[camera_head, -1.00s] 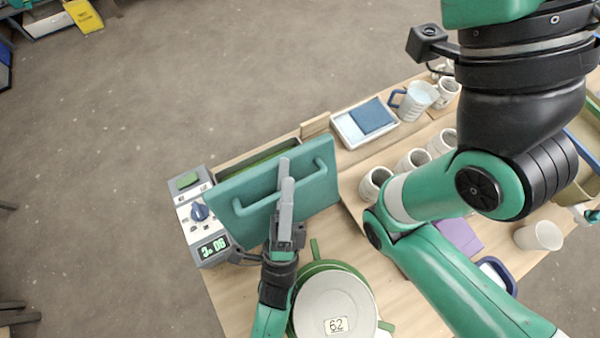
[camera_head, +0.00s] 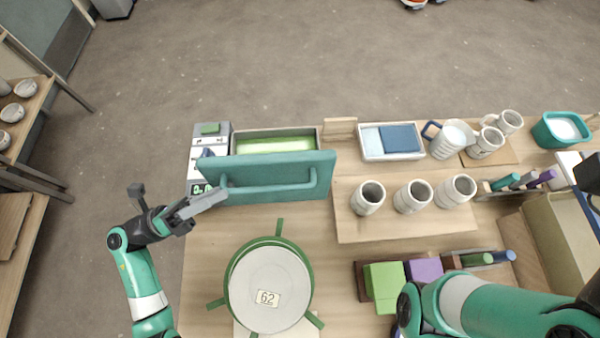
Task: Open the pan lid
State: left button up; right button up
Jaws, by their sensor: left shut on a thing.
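The pan (camera_head: 318,138) is a grey-rimmed rectangular tub at the back left of the table, with bright green contents showing. Its teal lid (camera_head: 265,165) is raised along the pan's front side, handle face towards me. The bar handle (camera_head: 262,189) runs across that face. My left gripper (camera_head: 222,196) reaches in from the left, its fingers at the handle's left end; it is shut on the handle, though the exact contact is hard to see. My right arm comes in at the lower right; its gripper is out of view.
A control box (camera_head: 209,165) stands left of the pan. A round green container with a white top marked 62 (camera_head: 268,285) stands in front. Several mugs (camera_head: 412,196), a tray with a blue cloth (camera_head: 390,156) and coloured blocks (camera_head: 383,287) occupy the right.

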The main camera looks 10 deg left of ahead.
aim_at(260, 172)
pick_arm(q)
jog(key=shift+y, duration=0.3)
jog(key=x, duration=1.1)
jog(key=shift+w+d+f, duration=0.2)
jog(key=shift+w+f, duration=0.1)
jog(key=shift+w, duration=0.15)
jog(key=shift+c, duration=0.2)
grip_shut()
dwell(0.3)
jog(key=shift+o, duration=0.2)
grip_release()
